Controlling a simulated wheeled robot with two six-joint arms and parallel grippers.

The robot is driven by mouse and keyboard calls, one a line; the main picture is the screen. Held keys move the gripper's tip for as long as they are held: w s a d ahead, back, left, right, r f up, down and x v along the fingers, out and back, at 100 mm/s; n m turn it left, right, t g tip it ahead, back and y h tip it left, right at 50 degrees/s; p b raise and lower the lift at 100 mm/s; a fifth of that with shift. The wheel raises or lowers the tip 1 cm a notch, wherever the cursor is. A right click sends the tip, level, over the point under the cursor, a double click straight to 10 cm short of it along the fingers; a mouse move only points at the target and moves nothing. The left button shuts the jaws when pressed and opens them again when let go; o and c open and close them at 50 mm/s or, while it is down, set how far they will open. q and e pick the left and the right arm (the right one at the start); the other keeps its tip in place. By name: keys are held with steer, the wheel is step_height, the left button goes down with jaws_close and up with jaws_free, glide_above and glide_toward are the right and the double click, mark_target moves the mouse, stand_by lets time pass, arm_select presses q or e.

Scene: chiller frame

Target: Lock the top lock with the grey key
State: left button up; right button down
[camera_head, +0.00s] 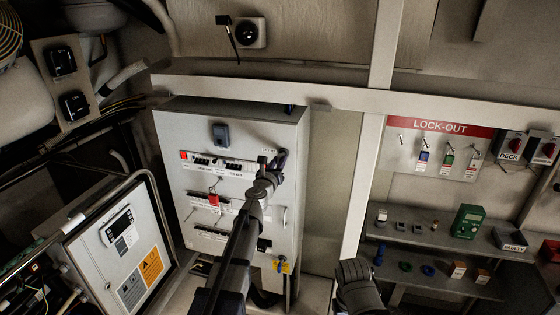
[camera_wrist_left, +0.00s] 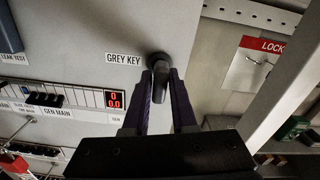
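A label reading GREY KEY (camera_wrist_left: 124,58) is on the upper right of the pale cabinet front. Beside it, a round dark lock (camera_wrist_left: 158,62) has a grey key (camera_wrist_left: 160,78) sticking out towards me. My left gripper (camera_head: 277,160) reaches the cabinet's upper right corner in the head view. In the left wrist view its two dark purple fingers (camera_wrist_left: 163,84) are on either side of the key's grey handle and look closed on it. The fingers cover part of the key, and its fit in the lock is partly hidden.
The cabinet (camera_head: 170,135) carries breaker rows, a red padlock (camera_head: 213,200) and a yellow tag (camera_head: 282,266) low down. Right of it stand a pale post (camera_head: 362,190) and a LOCK-OUT board (camera_head: 432,155) with hanging tags. Shelves below hold small items.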

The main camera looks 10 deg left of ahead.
stand_by(0.3)
arm_select(q)
steer(key=shift+n, duration=1.5)
steer(key=shift+n, duration=2.8)
